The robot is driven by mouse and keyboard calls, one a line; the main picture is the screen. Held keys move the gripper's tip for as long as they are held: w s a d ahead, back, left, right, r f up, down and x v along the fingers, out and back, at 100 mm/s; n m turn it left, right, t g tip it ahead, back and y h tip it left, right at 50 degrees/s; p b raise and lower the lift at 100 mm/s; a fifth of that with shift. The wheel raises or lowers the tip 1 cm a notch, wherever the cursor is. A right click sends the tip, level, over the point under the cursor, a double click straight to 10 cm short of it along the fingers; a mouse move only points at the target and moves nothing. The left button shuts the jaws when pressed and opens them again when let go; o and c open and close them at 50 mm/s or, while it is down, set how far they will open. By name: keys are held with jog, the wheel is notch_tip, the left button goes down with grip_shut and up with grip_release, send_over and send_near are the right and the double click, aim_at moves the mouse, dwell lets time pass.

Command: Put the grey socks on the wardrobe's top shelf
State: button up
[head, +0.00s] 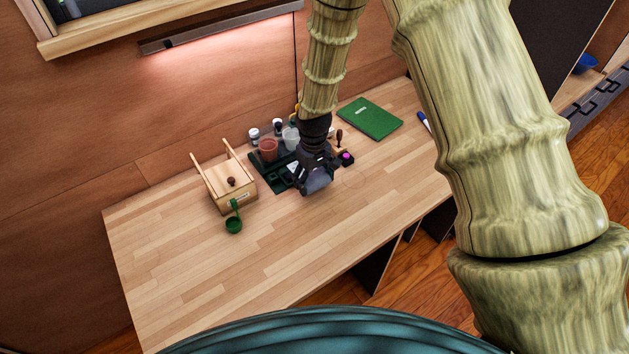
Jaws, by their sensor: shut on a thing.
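My gripper (311,170) is over the back part of the wooden desk, at the dark green tray. It is shut on a small grey bundle, the grey socks (318,183), which shows just below the fingers. The fingers hide part of the bundle, and I cannot tell whether it touches the desk or hangs just above it. I cannot make out the wardrobe or its top shelf in this view.
The desk front (250,280) is clear. A lamp bar (220,27) is above.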

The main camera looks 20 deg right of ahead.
jog(key=shift+f, duration=0.9)
jog(key=shift+f, duration=0.15)
jog(key=o, duration=1)
